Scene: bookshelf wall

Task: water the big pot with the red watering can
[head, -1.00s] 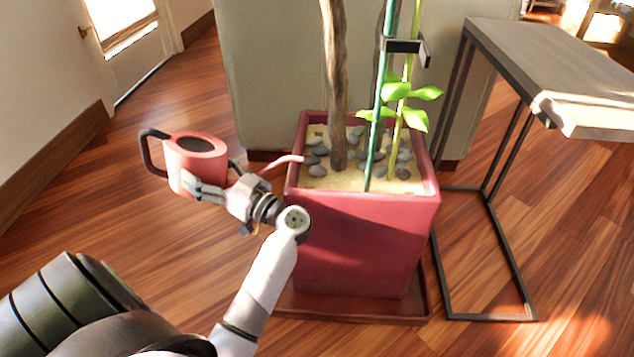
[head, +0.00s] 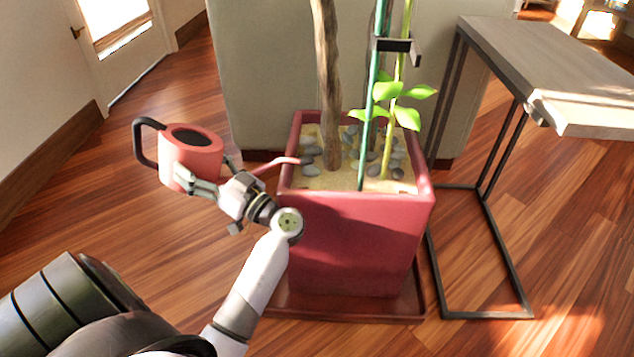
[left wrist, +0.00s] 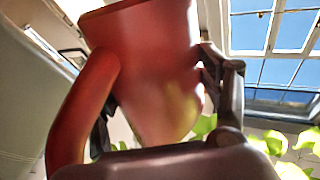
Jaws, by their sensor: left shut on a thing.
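The red watering can (head: 190,163) has a black handle on its left and a thin spout pointing right. It is roughly upright, held above the floor left of the pot. My left gripper (head: 200,187) is shut on its body. The left wrist view shows the can (left wrist: 155,65) close up between the fingers of my left gripper (left wrist: 165,110). The big red pot (head: 350,240) stands on a red saucer (head: 345,308). It holds pale soil, grey stones, a brown trunk and a green plant on a stake. The spout tip is at the pot's left rim; I cannot tell whether they touch. My right gripper is not in view.
A side table (head: 560,75) with a grey top and black metal frame (head: 480,316) stands close to the pot's right. A pale panel (head: 265,80) is behind the pot. A door (head: 120,45) is at the far left. Wooden floor left of the pot is clear.

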